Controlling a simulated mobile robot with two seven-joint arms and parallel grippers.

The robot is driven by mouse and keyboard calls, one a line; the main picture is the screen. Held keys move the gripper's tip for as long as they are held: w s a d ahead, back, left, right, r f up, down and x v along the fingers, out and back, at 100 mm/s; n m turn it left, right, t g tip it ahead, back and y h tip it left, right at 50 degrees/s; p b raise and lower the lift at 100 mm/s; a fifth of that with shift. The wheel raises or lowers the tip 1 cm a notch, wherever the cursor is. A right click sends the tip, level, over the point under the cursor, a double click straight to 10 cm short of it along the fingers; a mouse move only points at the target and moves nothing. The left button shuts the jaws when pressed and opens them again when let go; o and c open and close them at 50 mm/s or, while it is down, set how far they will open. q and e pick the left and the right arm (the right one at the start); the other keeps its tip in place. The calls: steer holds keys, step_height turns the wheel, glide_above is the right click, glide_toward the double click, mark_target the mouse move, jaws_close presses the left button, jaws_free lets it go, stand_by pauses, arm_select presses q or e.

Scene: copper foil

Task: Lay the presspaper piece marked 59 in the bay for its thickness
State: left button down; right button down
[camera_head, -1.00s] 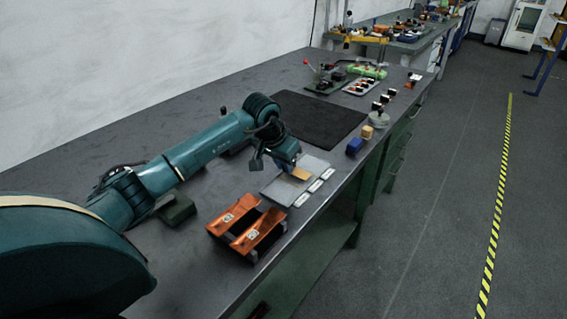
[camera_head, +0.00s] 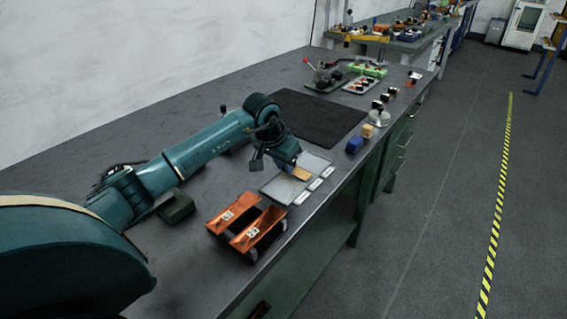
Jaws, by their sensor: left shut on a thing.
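My left arm reaches in from the left, and its blue gripper (camera_head: 292,168) is low over the grey tray (camera_head: 277,189) near the bench's front edge. The gripper is shut on a tan presspaper piece (camera_head: 301,174), which shows at the fingertips over the middle of the tray. I cannot read its mark or tell whether it touches the tray floor. The tray's bays lie side by side, with white labels (camera_head: 315,184) along the front. The label text is too small to read. My right gripper is not in view.
An orange rack (camera_head: 243,240) stands left of the tray. Blue (camera_head: 354,145) and yellow (camera_head: 367,131) blocks stand to the right. A dark mat (camera_head: 318,122) lies behind the tray. A dark green box (camera_head: 176,208) lies below my arm. Several tools stand at the far end.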

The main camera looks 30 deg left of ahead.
arm_select(q)
steer(key=shift+f+b, duration=0.35)
steer(key=shift+f, duration=0.1)
steer(key=shift+f, duration=0.15)
stand_by(0.7)
steer(key=c, duration=1.7)
jaws_free()
steer(key=shift+a+r, duration=0.1)
steer(key=shift+r, duration=0.35)
steer(key=shift+r+p, duration=0.8)
steer(key=shift+r, duration=0.35)
steer(key=shift+o, duration=0.6)
steer(key=o, duration=0.4)
